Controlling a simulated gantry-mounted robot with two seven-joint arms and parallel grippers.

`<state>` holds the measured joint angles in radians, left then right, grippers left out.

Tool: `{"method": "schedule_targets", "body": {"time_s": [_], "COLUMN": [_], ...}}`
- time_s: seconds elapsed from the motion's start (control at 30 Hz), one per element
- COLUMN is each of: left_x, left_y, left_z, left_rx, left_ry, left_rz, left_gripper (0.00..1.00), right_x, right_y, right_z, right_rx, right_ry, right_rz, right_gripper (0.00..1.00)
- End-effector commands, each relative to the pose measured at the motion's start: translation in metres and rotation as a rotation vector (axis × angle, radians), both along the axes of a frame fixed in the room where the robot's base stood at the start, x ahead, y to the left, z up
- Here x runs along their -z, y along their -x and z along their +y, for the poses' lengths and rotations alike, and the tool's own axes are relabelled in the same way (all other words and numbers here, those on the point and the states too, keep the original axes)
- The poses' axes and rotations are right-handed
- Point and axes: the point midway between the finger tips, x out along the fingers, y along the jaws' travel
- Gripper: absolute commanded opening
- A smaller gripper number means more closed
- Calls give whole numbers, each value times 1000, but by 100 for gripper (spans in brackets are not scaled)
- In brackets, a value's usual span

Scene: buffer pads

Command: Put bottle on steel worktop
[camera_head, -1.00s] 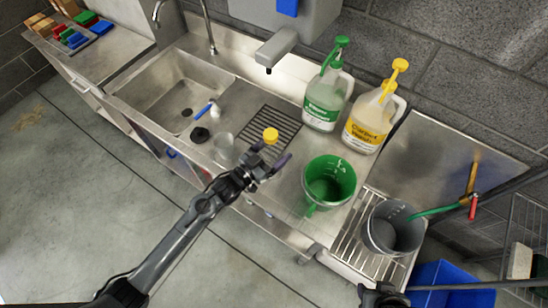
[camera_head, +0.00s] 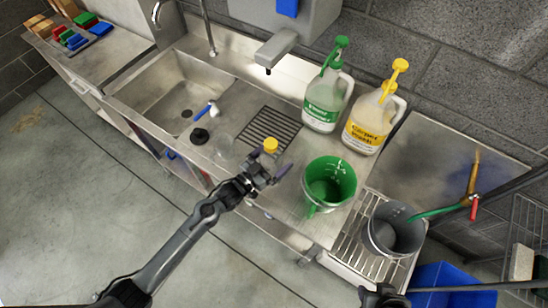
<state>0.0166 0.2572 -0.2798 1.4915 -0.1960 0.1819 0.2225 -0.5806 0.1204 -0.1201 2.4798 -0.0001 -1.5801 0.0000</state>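A small bottle with a yellow cap (camera_head: 270,145) is at my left gripper (camera_head: 270,167), over the front of the steel worktop (camera_head: 238,95) with the sink. The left fingers appear closed around the bottle below the cap; its body is mostly hidden by the gripper. I cannot tell the exact gap between bottle and worktop. My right gripper (camera_head: 382,296) is at the bottom edge, partly cut off, and its fingers are unclear. Larger jugs stand at the back: one with a green pump (camera_head: 325,95) and one with a yellow pump (camera_head: 373,115).
A green bucket (camera_head: 329,182) stands right of the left gripper, and a grey bucket (camera_head: 394,228) is on a rack farther right. The sink (camera_head: 172,92) is left.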

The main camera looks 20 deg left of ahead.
Motion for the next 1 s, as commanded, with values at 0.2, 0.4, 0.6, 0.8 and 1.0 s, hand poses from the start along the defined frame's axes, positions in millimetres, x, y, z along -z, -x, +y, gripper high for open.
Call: {"method": "schedule_targets", "body": {"time_s": [0.2, 0.4, 0.6, 0.8, 1.0], "left_x": [-1, -2, -2, -2, -2], "left_y": [0, 8, 37, 70, 94], "left_z": [0, 4, 19, 36, 49], "left_rx": [0, 0, 0, 0, 0], "left_ry": [0, 0, -1, -1, 0], "left_rz": [0, 1, 3, 2, 1], "left_gripper": [100, 100, 100, 100, 100], "right_x": [-1, -2, -3, -2, -1], "right_y": [0, 0, 0, 0, 0], "right_z": [1, 1, 1, 0, -1], "right_rx": [3, 4, 3, -1, -4], "right_ry": [-5, -5, -4, 0, 5], "right_rz": [0, 0, 0, -1, -1], "right_gripper": [43, 43, 43, 43, 43]}}
